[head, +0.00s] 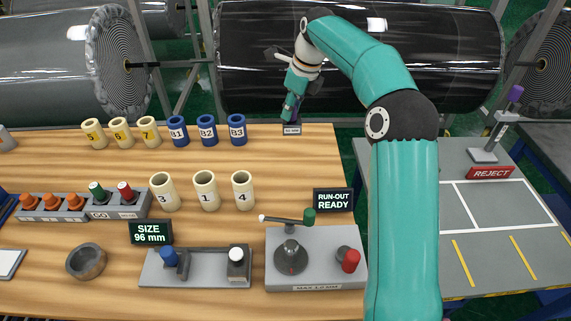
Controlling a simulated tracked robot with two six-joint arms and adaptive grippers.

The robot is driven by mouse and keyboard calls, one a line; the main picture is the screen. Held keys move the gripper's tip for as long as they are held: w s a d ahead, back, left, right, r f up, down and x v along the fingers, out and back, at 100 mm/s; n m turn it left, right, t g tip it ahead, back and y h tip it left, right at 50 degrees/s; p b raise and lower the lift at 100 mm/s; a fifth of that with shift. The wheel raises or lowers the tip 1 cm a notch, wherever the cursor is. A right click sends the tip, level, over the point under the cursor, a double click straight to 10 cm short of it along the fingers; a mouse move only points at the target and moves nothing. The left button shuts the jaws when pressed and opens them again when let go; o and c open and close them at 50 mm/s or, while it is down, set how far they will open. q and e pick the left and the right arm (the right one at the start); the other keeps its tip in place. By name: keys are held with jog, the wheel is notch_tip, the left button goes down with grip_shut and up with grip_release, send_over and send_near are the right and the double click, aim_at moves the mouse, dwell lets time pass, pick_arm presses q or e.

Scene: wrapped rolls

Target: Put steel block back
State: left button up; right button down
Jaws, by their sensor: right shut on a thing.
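My right arm reaches over the table to its back edge. Just below is a small dark holder (292,129) with a pale label too small to read surely. I cannot tell whether the held thing touches this holder. My left gripper is not in view.
Blue rings (207,130) and cream rings (206,191) stand left of the holder. A size gauge (195,268) and a lever fixture (314,262) are nearer. Large black wrapped rolls (360,60) lie behind. A grey reject table (490,215) stands at right.

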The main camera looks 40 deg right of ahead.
notch_tip(320, 180, down, 19)
jog(key=shift+s+d+r+p, duration=0.1)
jog(key=shift+s+d+p, duration=0.05)
jog(key=shift+p, duration=0.55)
jog(key=c, duration=0.9)
grip_release()
jog(key=shift+s, duration=0.1)
jog(key=shift+c, duration=0.2)
jog(key=shift+s+r, duration=0.1)
jog(key=shift+r, duration=0.45)
jog(key=b+v, duration=0.2)
jog(key=v, duration=0.8)
jog(key=shift+s+r, duration=0.2)
jog(key=shift+r, duration=0.15)
